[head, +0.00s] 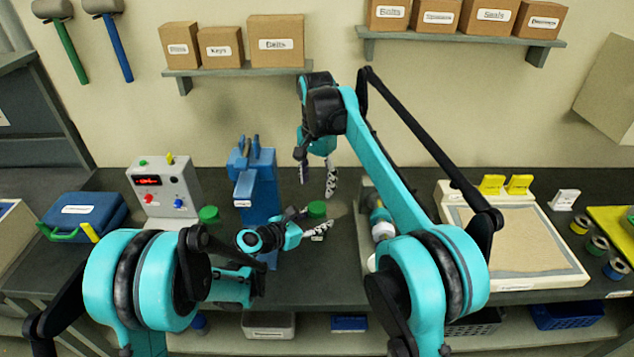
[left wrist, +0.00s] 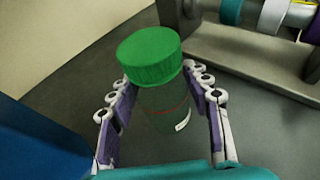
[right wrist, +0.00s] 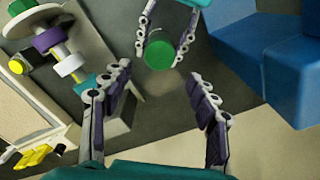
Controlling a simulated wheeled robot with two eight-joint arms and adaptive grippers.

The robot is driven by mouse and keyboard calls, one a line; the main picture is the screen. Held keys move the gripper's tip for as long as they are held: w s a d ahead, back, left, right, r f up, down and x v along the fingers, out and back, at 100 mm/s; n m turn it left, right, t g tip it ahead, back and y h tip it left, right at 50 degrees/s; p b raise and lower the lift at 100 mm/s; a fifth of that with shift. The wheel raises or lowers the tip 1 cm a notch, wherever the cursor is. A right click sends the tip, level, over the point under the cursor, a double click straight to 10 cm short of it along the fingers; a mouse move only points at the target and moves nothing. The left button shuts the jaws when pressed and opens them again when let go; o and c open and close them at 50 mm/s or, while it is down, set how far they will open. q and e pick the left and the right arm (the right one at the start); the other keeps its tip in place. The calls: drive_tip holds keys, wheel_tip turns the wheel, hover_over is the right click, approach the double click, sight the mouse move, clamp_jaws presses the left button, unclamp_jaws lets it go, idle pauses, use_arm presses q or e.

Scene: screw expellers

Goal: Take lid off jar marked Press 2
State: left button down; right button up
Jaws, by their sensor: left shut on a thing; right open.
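A jar (left wrist: 166,104) with a green lid (left wrist: 150,54) stands upright between the fingers of my left gripper (left wrist: 163,110), which is shut on the jar's body below the lid. A small white label shows on the jar, but its text is too small to read. In the head view the green lid (head: 317,208) is on the jar at the left gripper (head: 312,227). My right gripper (right wrist: 165,115) is open and empty, above and apart from the lid (right wrist: 158,55). In the head view the right gripper (head: 318,185) hangs fingers down over the jar.
Another green-lidded jar (head: 209,214) stands to the left, by a grey control box (head: 165,190). A blue press (head: 258,185) is just left of my left gripper. A grey machine with coloured rings (head: 381,222) is to the right. A sand tray (head: 515,240) lies farther right.

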sight(317, 206)
drive_tip(key=m, duration=1.9)
drive_tip(key=shift+f, duration=4)
